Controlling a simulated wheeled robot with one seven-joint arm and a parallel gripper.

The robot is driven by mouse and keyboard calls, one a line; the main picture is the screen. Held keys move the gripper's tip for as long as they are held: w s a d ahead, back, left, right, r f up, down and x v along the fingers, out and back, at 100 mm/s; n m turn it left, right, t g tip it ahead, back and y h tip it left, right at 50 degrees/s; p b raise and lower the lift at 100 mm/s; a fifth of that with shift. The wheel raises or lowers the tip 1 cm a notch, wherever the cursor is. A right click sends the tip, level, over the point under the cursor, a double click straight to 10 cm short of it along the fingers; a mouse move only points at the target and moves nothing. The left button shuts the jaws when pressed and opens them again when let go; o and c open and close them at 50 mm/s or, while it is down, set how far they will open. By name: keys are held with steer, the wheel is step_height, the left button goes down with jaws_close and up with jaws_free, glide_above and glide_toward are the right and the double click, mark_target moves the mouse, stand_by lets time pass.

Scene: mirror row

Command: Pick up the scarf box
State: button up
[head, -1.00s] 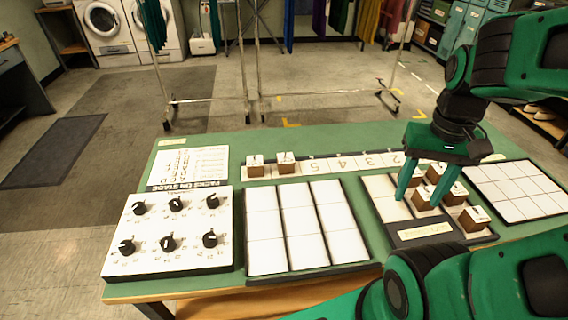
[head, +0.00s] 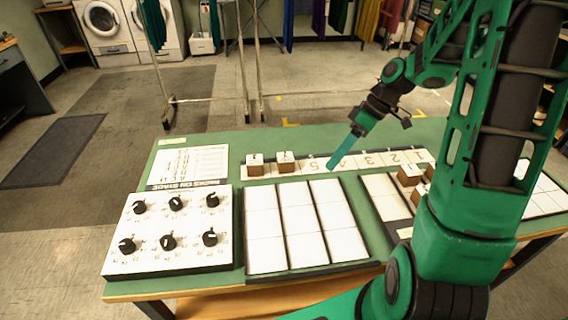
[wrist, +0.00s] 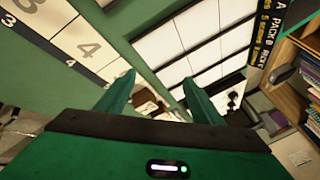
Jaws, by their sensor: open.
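Small brown boxes with white labelled tops are in view, but the labels are too small to read, so I cannot tell which is the scarf box. Two stand on the numbered strip in the head view: a left box (head: 254,165) and a right box (head: 286,162). More boxes (head: 409,174) stand in the right-hand tray (head: 380,187), partly hidden by my arm. My gripper (head: 333,166) is open, above the table near the strip, right of the two strip boxes. In the wrist view my gripper (wrist: 158,84) has its fingers apart, with a brown shape partly visible beyond them.
The numbered strip (head: 370,160) runs along the table's back. A white panelled board (head: 306,225) lies mid-table. A white box with black knobs (head: 168,232) and a printed sheet (head: 190,166) are at the left. A metal rack (head: 247,80) stands behind the table.

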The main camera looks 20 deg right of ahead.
mark_target(285, 161)
steer(key=w+f+n+y, duration=0.1)
steer(key=w+n+y, duration=0.1)
steer(key=w+a+f+n+y, duration=0.1)
steer(key=w+n+y, duration=0.1)
steer(key=w, duration=0.1)
steer(key=w+a+f+n+t+y, duration=0.1)
steer(key=w+n, duration=0.1)
steer(key=shift+w+a+f+y, duration=0.1)
steer(key=shift+w+f+y, duration=0.25)
steer(key=shift+w+y, duration=0.05)
steer(key=shift+w+n+t+y, duration=0.4)
steer(key=shift+w+n+y, duration=0.15)
steer(key=shift+n+y, duration=0.2)
steer(key=x, duration=0.5)
steer(key=shift+w+a+f, duration=0.1)
steer(key=shift+a, duration=0.15)
steer(key=shift+f+x, duration=0.1)
steer(key=shift+x, duration=1.2)
steer(key=shift+f+x, duration=0.15)
steer(key=shift+x, duration=1.2)
steer(key=shift+w+d, duration=0.1)
steer(key=shift+d, duration=0.05)
steer(key=c, duration=1.2)
